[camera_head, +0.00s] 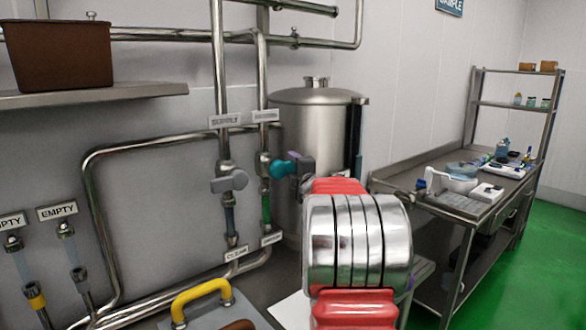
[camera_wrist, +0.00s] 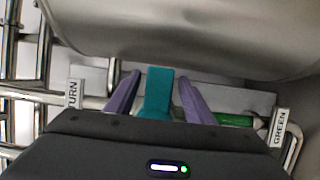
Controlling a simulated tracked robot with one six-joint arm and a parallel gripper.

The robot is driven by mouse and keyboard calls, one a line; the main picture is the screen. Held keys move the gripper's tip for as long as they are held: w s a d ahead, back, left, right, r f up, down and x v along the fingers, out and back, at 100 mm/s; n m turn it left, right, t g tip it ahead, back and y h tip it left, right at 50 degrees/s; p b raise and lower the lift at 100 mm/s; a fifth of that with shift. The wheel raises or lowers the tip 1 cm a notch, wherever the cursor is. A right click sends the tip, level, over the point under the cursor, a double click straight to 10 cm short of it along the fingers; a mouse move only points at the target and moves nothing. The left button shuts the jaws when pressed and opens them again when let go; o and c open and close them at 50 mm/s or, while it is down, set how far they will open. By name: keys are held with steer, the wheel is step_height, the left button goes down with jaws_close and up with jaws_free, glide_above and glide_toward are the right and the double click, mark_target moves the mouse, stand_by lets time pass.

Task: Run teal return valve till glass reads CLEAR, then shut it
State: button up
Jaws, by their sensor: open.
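The teal return valve handle (camera_head: 280,168) sits on the right-hand vertical pipe and appears to lie across it. In the wrist view the teal handle (camera_wrist: 158,92) stands between the two purple fingers of my gripper (camera_wrist: 158,79), with a gap on each side. My gripper (camera_head: 300,166) is open at the valve in the head view, partly hidden by my arm. Below the valve, the sight glass (camera_head: 266,208) is green; it also shows in the wrist view (camera_wrist: 235,120). Its label (camera_wrist: 280,128) reads GREEN. The label above the valve (camera_wrist: 74,94) is partly cut off, showing "TURN".
Left of it, the SUPPLY pipe has a grey valve (camera_head: 228,178) and a label reading CLEAR (camera_head: 236,253). A steel tank (camera_head: 310,115) stands close behind. A yellow handle (camera_head: 200,292) and EMPTY labels (camera_head: 57,211) are lower left. A steel bench (camera_head: 430,170) stands right.

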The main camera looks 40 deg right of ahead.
steer(key=shift+w, duration=0.15)
steer(key=shift+f, duration=0.1)
jaws_close()
stand_by(0.5)
